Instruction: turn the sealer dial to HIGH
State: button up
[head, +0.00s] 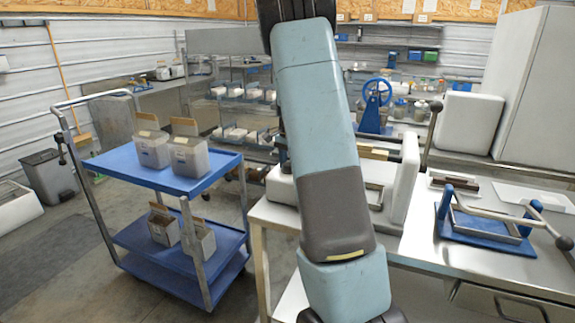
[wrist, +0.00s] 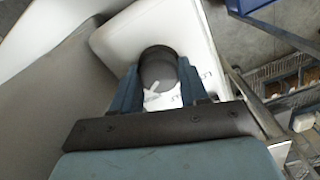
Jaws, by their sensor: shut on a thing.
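The sealer dial (wrist: 158,62) is a dark round knob on a white rounded panel of the sealer (wrist: 115,42) in the wrist view. My gripper (wrist: 159,80) has its two blue fingers on either side of the dial, shut on it. A white pointer mark shows at the dial's near edge. Small dark marks on the panel lie right of the dial, partly behind a finger and too small to read. In the head view the white sealer (head: 280,186) stands on a table, partly hidden by my arm. The dial and my gripper are hidden there.
A blue cart (head: 130,163) with several substrate boxes stands left of the table. A steel bench (head: 420,248) at the right holds a blue-framed press (head: 480,222) with a long handle. A large white box (head: 468,123) stands behind it.

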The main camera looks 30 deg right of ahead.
jog(key=shift+s, duration=0.1)
dwell(0.3)
jog(key=o, duration=1.1)
jog(key=shift+c, duration=0.2)
notch_tip(320, 180, up, 14)
jog(key=shift+f, duration=0.2)
